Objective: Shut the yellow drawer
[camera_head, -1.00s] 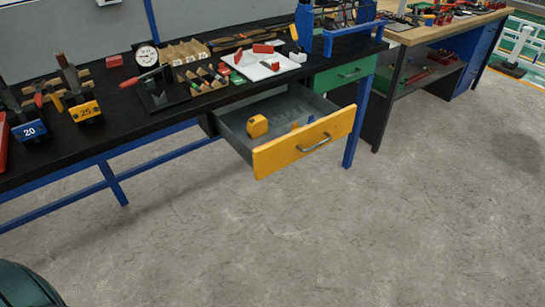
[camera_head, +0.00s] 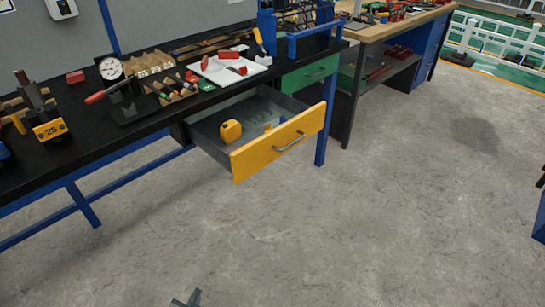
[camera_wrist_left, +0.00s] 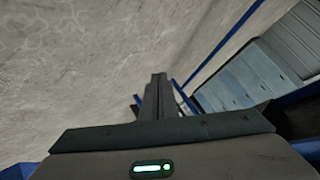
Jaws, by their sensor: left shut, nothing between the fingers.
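The yellow drawer (camera_head: 272,149) hangs open under the black workbench. Its yellow front with a grey handle (camera_head: 290,142) faces the floor area, and its grey inside shows. A yellow tape-measure-like item (camera_head: 230,131) and small blue and yellow pieces lie in it. My left gripper (camera_head: 190,296) just shows at the bottom edge of the head view, over the floor and well apart from the drawer. In the left wrist view its fingers (camera_wrist_left: 158,80) are together with nothing between them. The yellow front does not show there. My right gripper is out of view.
The black workbench (camera_head: 95,155) holds a dial gauge, a white tray (camera_head: 225,68) and tools. The grey floor (camera_head: 400,210) before the drawer is clear.

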